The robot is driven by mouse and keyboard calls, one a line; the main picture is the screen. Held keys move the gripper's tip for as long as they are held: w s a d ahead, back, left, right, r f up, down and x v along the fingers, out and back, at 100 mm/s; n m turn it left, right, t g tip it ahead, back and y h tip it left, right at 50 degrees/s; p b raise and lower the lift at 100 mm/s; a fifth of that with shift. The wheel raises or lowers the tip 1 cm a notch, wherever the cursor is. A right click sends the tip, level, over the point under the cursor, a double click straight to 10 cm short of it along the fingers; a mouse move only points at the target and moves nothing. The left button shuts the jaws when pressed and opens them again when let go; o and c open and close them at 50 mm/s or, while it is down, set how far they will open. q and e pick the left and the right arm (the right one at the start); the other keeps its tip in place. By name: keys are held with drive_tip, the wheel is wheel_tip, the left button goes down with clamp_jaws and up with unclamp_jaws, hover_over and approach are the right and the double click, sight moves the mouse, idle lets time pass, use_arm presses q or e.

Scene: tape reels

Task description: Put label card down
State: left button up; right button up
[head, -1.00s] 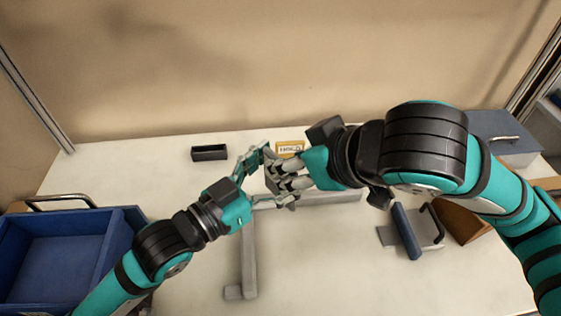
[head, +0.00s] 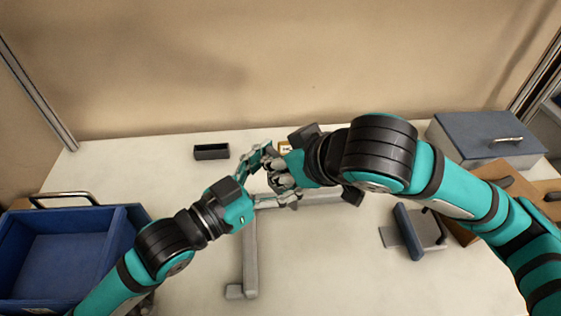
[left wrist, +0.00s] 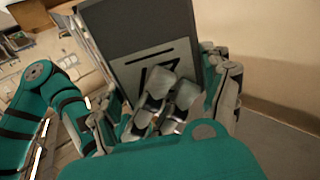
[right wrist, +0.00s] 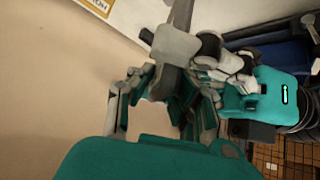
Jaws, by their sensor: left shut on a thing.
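My left gripper (head: 262,177) is shut on a grey card-like piece with black marks (left wrist: 150,66), which I take to be the label card. The card stands up between the fingers in the left wrist view, its lower part hidden by them. My right gripper (head: 283,172) is right beside the left one, fingers close to or overlapping it. In the right wrist view its fingers (right wrist: 165,97) are around a grey block-like shape; whether they grip it is unclear.
A grey bar frame (head: 250,255) lies under the grippers. A small black tray (head: 211,152) and a yellow-edged sign (head: 285,147) are behind.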

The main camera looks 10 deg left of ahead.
use_arm(q)
drive_tip(key=o, duration=1.1)
drive_tip(key=shift+c, duration=0.2)
